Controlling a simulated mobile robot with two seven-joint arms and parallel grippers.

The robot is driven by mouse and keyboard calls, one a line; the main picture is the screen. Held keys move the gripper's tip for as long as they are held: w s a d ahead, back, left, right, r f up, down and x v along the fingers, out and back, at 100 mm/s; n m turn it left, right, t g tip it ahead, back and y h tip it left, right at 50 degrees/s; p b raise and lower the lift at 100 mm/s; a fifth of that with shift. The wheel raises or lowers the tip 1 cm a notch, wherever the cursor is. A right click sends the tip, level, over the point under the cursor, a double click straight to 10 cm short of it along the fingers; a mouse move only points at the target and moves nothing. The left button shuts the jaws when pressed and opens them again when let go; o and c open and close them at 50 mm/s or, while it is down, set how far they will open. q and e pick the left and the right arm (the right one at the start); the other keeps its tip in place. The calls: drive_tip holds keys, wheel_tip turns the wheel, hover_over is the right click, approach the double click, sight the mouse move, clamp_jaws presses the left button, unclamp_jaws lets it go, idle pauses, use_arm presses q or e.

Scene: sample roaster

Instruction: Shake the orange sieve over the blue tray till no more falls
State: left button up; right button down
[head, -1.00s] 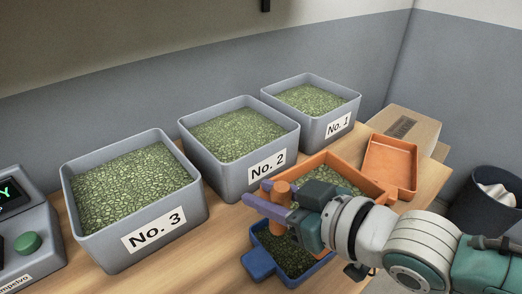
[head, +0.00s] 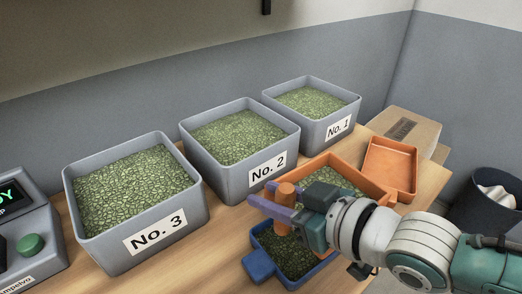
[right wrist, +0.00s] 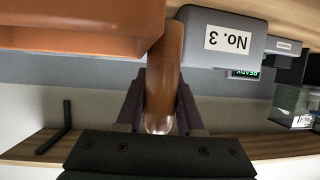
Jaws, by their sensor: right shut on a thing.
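The orange sieve (head: 318,163) holds green beans and is over the blue tray (head: 258,265) in the head view. My right gripper (head: 272,208) is shut on the sieve's round orange handle (head: 286,195). The handle also shows between the fingers in the right wrist view (right wrist: 162,90), with the sieve's body (right wrist: 70,30) at the upper left. The blue tray stands on the table with dark green bits in it. My arm and the sieve hide part of the tray. My left gripper is not in view.
Grey bins No. 3 (head: 115,250), No. 2 (head: 225,180) and No. 1 (head: 310,128), full of green beans, stand behind. A second orange tray (head: 391,162) lies at right near a cardboard box (head: 415,126). A machine with a green button (head: 30,245) is at left.

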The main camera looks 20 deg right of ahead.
drive_tip(key=a, duration=0.2)
drive_tip(key=s+a+p, duration=0.1)
drive_tip(key=a+p, duration=0.1)
drive_tip(key=a, duration=0.1)
drive_tip(key=shift+s+a, duration=0.3)
drive_tip(key=shift+a, duration=0.05)
idle(2.2)
drive_tip(key=shift+r, duration=0.1)
